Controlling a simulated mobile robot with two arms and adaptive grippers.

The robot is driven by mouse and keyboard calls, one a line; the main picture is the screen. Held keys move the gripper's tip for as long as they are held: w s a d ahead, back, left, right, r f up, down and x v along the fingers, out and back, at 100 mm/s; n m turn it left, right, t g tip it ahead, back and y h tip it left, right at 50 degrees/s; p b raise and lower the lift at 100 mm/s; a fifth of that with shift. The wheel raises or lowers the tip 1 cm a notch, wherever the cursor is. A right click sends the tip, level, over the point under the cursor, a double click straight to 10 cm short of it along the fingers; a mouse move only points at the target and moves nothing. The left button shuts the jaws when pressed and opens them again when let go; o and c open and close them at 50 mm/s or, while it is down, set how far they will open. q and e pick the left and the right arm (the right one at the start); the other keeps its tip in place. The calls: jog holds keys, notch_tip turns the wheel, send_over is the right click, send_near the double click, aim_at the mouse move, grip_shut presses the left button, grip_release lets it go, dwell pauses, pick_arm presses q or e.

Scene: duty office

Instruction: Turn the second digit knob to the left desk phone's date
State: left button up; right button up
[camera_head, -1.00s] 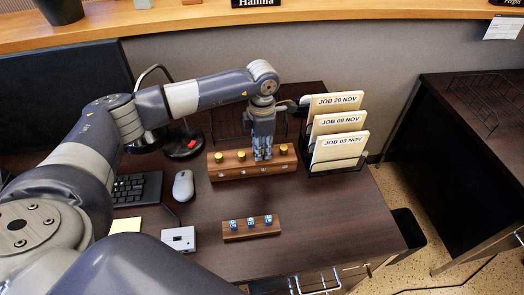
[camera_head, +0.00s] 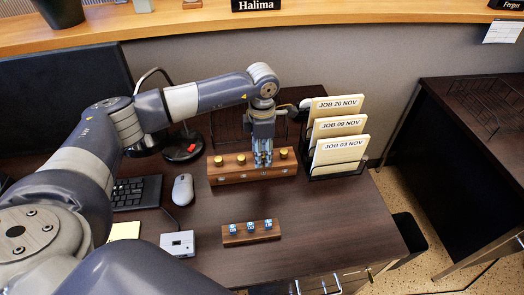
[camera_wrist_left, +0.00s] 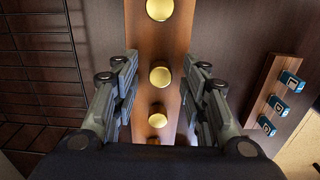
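A wooden block (camera_head: 228,178) with a row of brass knobs lies across the dark desk. In the head view the left knob (camera_head: 218,160), the one beside it (camera_head: 241,159) and the right-end knob (camera_head: 283,153) show. My left gripper (camera_head: 262,160) points down over the block and hides the spot between the last two. In the left wrist view its fingers (camera_wrist_left: 160,80) are apart on either side of the block, with a brass knob (camera_wrist_left: 160,76) between them; no grip on it shows. I cannot make out a desk phone or its date. My right gripper is out of view.
A wire rack holds cards marked JOB 20 NOV (camera_head: 338,104), JOB 09 NOV (camera_head: 340,126) and JOB 03 NOV (camera_head: 341,149), close right of the gripper. A small wooden stand with blue cubes (camera_head: 250,226) lies in front. A mouse (camera_head: 182,189) and keyboard (camera_head: 137,193) are left.

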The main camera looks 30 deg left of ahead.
pick_arm(q)
jog(key=shift+r, duration=0.1)
notch_tip(320, 180, up, 12)
dwell(0.5)
